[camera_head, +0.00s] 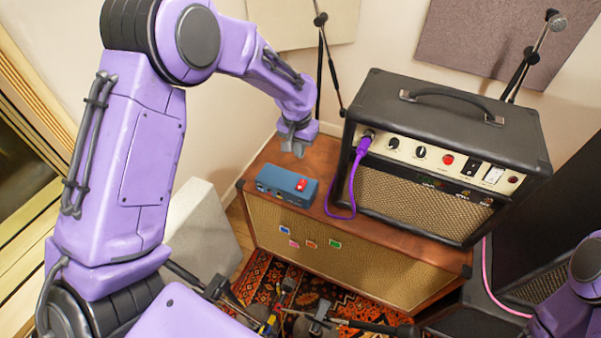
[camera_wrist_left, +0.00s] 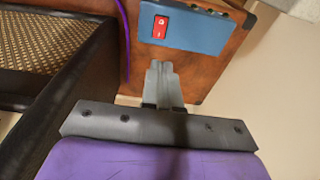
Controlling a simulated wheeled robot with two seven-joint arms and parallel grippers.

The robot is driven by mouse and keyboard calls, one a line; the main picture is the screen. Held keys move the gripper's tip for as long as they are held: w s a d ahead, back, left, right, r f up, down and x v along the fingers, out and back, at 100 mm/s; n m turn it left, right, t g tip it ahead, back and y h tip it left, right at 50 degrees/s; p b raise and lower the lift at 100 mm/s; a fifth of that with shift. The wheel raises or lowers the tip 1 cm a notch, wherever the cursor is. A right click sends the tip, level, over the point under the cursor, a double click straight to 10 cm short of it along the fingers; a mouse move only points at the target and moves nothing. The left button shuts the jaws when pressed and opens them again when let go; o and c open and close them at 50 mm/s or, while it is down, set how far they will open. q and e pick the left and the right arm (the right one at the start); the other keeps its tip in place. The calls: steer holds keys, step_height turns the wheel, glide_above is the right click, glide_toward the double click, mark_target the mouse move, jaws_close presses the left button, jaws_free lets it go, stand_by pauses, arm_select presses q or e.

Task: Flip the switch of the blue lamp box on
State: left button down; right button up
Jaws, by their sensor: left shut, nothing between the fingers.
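The blue lamp box (camera_head: 287,185) lies on top of the brown speaker cabinet (camera_head: 345,255), left of the black amp. Its red rocker switch (camera_head: 301,184) is on the right part of its top face. In the left wrist view the blue box (camera_wrist_left: 195,30) is at the top, and the red switch (camera_wrist_left: 160,27) shows white marks. My left gripper (camera_head: 293,147) is shut and empty, behind and above the box. In the left wrist view its fingertips (camera_wrist_left: 161,66) appear just below the box and switch; contact cannot be told. My right gripper is not in view.
The black amp (camera_head: 445,150) stands on the cabinet with a purple cable (camera_head: 354,178) hanging from its panel. Microphone stands (camera_head: 320,60) are behind. A patterned rug (camera_head: 265,280) with tools lies in front. A pale panel (camera_head: 203,230) stands at left.

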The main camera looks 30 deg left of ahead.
mark_target(304, 181)
arm_select(q)
steer(key=shift+w+d+b, duration=0.1)
steer(key=shift+w+b, duration=0.2)
steer(key=shift+b, duration=0.1)
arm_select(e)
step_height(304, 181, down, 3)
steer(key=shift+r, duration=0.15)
arm_select(q)
steer(key=f, duration=0.4)
steer(key=w+f+p, duration=0.1)
steer(key=f, duration=0.4)
steer(key=f+p, duration=0.1)
steer(key=f, duration=0.3)
steer(key=shift+w+f, duration=0.35)
steer(key=shift+f, duration=0.05)
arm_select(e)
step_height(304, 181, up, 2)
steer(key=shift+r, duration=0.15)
